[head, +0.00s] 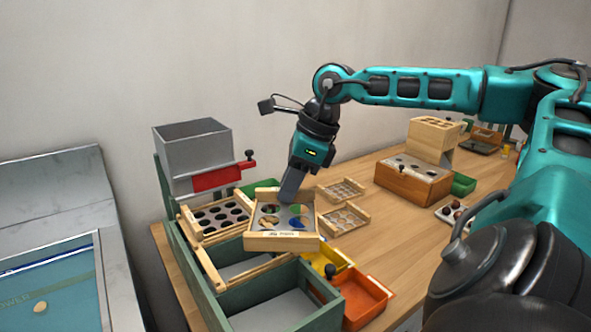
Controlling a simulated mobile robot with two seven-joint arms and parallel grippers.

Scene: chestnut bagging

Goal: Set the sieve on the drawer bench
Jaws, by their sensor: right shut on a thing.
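The sieve (283,241) is a pale wooden frame with a grey plate of large round holes and a small label on its front. My right gripper (287,198) points down and is shut on the sieve's far side. The sieve is over the right side of the green-walled bench (234,300), which I take for the drawer bench. Whether the sieve touches the bench or hangs just above it I cannot tell. My left gripper is not in view.
A second sieve (221,214) lies on the bench below a grey hopper (194,150) with a red slide (217,178). Two more sieves (341,190) lie on the wooden table. Yellow (328,257) and orange (361,298) drawers stick out at right. A wooden box (411,181) stands farther back.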

